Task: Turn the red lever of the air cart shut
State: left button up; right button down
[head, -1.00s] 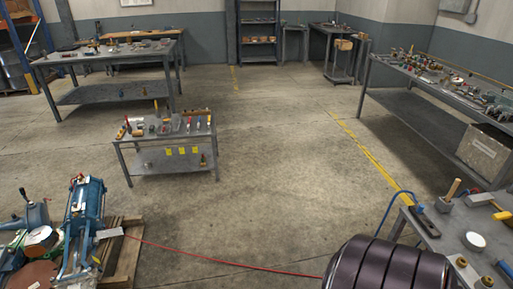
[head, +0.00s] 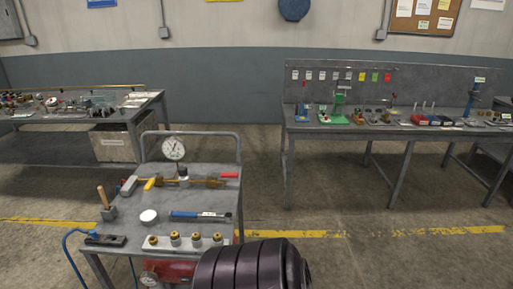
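The air cart (head: 185,196) is a grey metal cart with a push rail, near the centre-left of the head view. A brass pipe assembly with a round white gauge (head: 173,149) stands toward the back of its top. The small red lever (head: 230,175) shows at the right end of this pipe, lying roughly along it. A yellow lever (head: 150,184) is at the left part of the pipe. A red tank (head: 168,271) shows partly under the top. Neither of my grippers is in view.
A dark ribbed form at bottom centre hides the cart's lower right corner. A blue-handled tool (head: 198,216), several fittings and a mallet (head: 106,205) lie on the cart. A blue hose (head: 75,258) hangs at its left. A workbench (head: 400,128) stands behind right, with clear floor before it.

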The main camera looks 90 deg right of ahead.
aim_at(223, 175)
jog(key=z, duration=2.35)
jog(key=i+l+u, duration=0.1)
jog(key=u, duration=0.3)
jog(key=i+l+u, duration=0.1)
jog(key=l+u, duration=0.15)
jog(key=u, duration=0.2)
jog(key=i+l+u, duration=0.1)
jog(key=u, duration=0.3)
jog(key=l, duration=0.1)
